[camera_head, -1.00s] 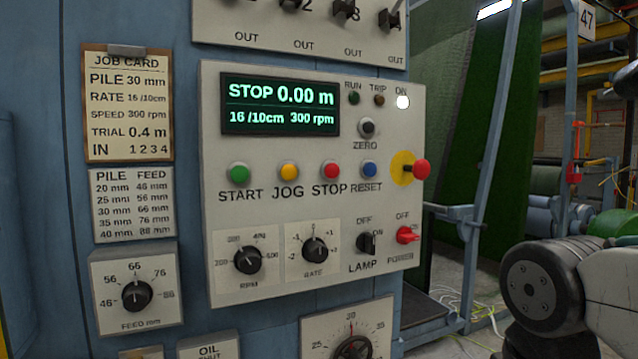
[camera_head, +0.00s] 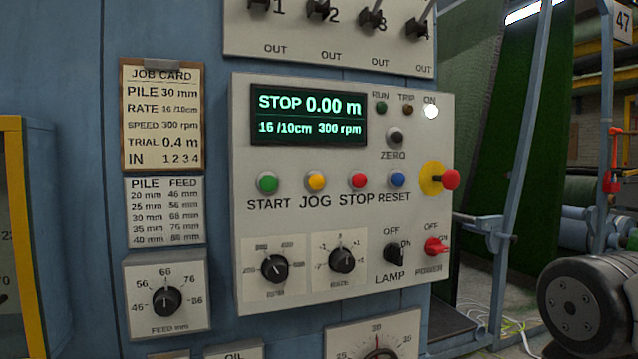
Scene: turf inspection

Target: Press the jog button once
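The jog button (camera_head: 316,181) is a yellow round push button on the white control panel (camera_head: 345,225), above the word JOG. The green START button (camera_head: 267,182) is to its left and the red STOP button (camera_head: 359,179) to its right. The display (camera_head: 308,116) above reads STOP 0.00 m, 16 /10cm, 300 rpm. My gripper is out of view; only a dark joint of my arm shows at the lower right, well apart from the panel.
A red emergency knob on a yellow disc (camera_head: 431,179) sticks out right of the blue RESET button (camera_head: 397,179). Rotary knobs line the lower panel. Toggle levers (camera_head: 372,16) sit above. A job card (camera_head: 161,117) hangs left. The space before the panel looks clear.

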